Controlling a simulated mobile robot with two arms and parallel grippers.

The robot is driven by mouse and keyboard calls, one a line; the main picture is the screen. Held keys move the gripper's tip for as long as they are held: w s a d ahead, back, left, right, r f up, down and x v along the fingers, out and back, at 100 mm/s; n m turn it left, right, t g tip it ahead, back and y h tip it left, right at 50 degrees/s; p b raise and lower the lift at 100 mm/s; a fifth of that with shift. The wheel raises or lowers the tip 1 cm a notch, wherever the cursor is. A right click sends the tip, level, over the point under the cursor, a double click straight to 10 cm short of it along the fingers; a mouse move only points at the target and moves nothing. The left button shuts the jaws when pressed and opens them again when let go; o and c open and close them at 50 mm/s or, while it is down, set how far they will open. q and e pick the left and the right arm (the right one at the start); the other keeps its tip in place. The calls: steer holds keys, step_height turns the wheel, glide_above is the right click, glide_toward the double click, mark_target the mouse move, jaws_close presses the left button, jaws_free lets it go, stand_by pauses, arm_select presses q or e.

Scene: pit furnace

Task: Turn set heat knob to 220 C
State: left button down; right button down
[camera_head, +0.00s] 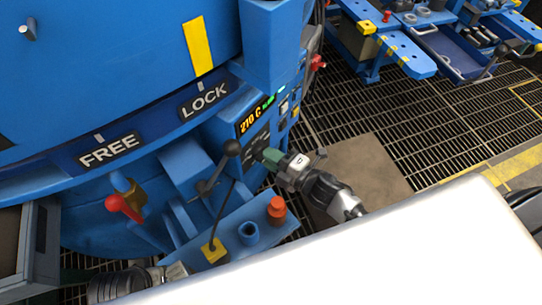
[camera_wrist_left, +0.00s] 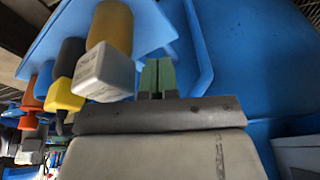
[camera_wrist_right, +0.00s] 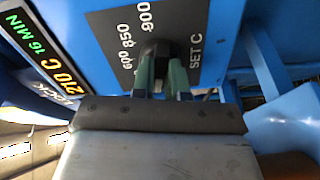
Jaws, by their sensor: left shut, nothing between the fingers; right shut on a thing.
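The set heat knob (camera_wrist_right: 158,50) is a dark round knob on a dark dial plate (camera_wrist_right: 110,30) marked 600, 850, 900 and SET C in the right wrist view. My right gripper (camera_wrist_right: 160,75) is shut on it with its green fingers. In the head view my right gripper (camera_head: 268,155) reaches the panel from the right and hides the knob. The display (camera_head: 250,122) reads 210 C in the head view; in the right wrist view the display (camera_wrist_right: 55,75) shows 210 C and 16 MIN. My left gripper (camera_wrist_left: 157,78) is shut and empty, near a blue shelf.
A black-knobbed lever (camera_head: 220,168) stands left of my right gripper. A red-handled part (camera_head: 123,206) hangs under the FREE label. A blue workbench (camera_head: 405,60) stands at the back right.

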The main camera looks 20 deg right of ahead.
steer(key=shift+n, duration=0.4)
steer(key=c, duration=1.1)
jaws_free()
steer(key=shift+c, duration=0.2)
